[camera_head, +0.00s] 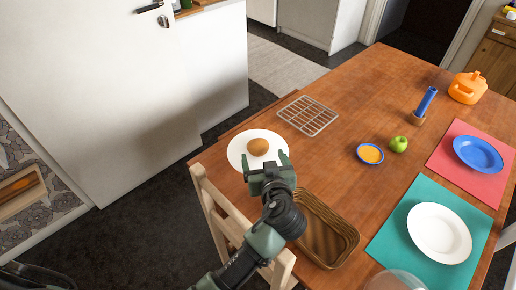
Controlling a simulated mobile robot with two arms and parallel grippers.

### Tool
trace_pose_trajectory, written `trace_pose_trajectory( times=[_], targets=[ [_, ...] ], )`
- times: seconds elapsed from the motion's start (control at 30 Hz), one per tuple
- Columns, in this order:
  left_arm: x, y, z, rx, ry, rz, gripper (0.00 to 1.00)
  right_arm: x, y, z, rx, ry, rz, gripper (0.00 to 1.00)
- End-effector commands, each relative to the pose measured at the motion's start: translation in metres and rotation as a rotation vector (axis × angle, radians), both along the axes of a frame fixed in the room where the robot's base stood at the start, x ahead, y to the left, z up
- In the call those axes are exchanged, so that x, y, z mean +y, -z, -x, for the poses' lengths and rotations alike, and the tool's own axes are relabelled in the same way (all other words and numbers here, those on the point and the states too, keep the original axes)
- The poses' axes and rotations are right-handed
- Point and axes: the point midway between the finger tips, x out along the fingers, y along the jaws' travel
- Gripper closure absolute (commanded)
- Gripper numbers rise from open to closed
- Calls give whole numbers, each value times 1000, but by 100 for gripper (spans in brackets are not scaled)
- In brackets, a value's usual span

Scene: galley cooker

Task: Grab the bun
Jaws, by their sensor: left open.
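The round brown bun (258,146) sits on a white plate (235,152) near the left edge of the wooden table. My left gripper (267,160) is open, its two green fingers over the near part of the plate, just in front of the bun. I cannot tell whether the fingers touch the bun or the plate. The gripper hides the near part of the plate. My right gripper is not in view.
A wire rack (307,115) lies behind the plate. A brown basket (325,232) is close on the right of my arm, and a wooden chair (216,205) stands at the table edge. A green apple (398,144) and a blue-rimmed dish (370,153) are farther right.

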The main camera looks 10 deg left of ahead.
Motion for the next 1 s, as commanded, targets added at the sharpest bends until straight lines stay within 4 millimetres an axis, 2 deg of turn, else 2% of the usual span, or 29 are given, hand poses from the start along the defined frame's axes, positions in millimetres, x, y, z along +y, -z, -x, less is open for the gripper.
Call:
trace_pose_trajectory(
  times=[0.4,0.73,0.97,1.0],
  targets=[
    [23,15,-49,0,1,-2,17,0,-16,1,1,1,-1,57],
    [25,20,-55,0,0,2,17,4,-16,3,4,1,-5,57],
    [25,20,-55,0,1,2,81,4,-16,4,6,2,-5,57],
    [25,20,-55,-1,0,2,81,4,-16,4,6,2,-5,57]
  ],
)
